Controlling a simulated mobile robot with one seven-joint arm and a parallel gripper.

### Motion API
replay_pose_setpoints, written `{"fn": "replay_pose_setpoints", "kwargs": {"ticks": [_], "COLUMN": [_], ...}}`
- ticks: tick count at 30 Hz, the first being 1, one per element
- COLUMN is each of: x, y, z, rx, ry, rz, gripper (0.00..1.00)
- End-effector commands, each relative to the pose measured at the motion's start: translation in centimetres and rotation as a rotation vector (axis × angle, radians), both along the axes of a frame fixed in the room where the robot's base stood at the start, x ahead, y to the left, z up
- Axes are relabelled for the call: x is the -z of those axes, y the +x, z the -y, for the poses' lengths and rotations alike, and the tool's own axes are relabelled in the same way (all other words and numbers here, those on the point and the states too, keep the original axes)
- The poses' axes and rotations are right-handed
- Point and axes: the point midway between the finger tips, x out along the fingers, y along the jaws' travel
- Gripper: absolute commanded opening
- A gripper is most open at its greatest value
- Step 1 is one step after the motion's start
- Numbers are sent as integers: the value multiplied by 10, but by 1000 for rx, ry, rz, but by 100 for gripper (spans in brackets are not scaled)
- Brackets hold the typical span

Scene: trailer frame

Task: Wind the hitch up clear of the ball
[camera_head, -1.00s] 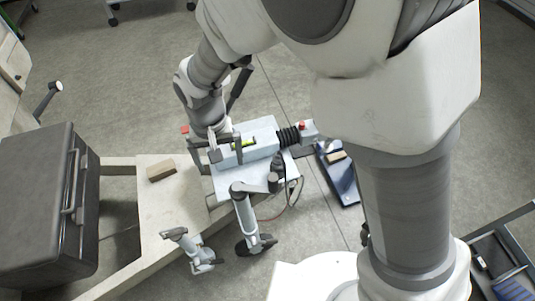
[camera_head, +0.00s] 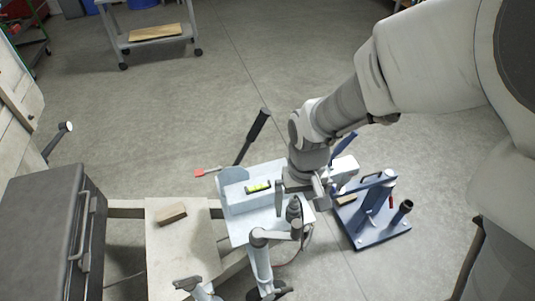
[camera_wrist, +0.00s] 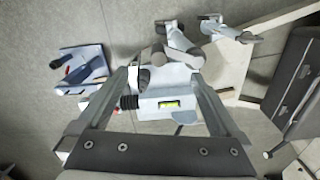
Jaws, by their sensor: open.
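The pale blue hitch plate (camera_head: 240,213) carries a level with a yellow-green vial (camera_head: 258,188). The white coupling head (camera_head: 343,171) sits at its right end, beside the blue stand (camera_head: 375,235); my arm partly hides it, and I cannot see the ball. A grey jockey wheel post (camera_head: 261,262) stands at the plate's front edge, with a dark upright part (camera_head: 294,209) near it. My gripper (camera_head: 299,193) is open and empty above the plate's right part. In the wrist view, the dark part (camera_wrist: 158,58) shows between the fingertips (camera_wrist: 162,77); contact cannot be told.
A black-gripped lever (camera_head: 257,130) rises behind the plate. A wood block (camera_head: 172,213) lies on the pale board (camera_head: 165,245) to the left. A dark grey toolbox (camera_head: 40,240) stands at far left. A trolley (camera_head: 155,45) stands far back on open floor.

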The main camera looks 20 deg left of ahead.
Motion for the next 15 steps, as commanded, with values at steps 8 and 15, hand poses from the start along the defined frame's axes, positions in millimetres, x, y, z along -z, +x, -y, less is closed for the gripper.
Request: {"fn": "replay_pose_setpoints", "kwargs": {"ticks": [8, 15], "x": [34, 63], "y": [1, 1], "z": [0, 1], "rx": [0, 0], "ry": [0, -1], "rz": [0, 0], "gripper": [100, 100]}}
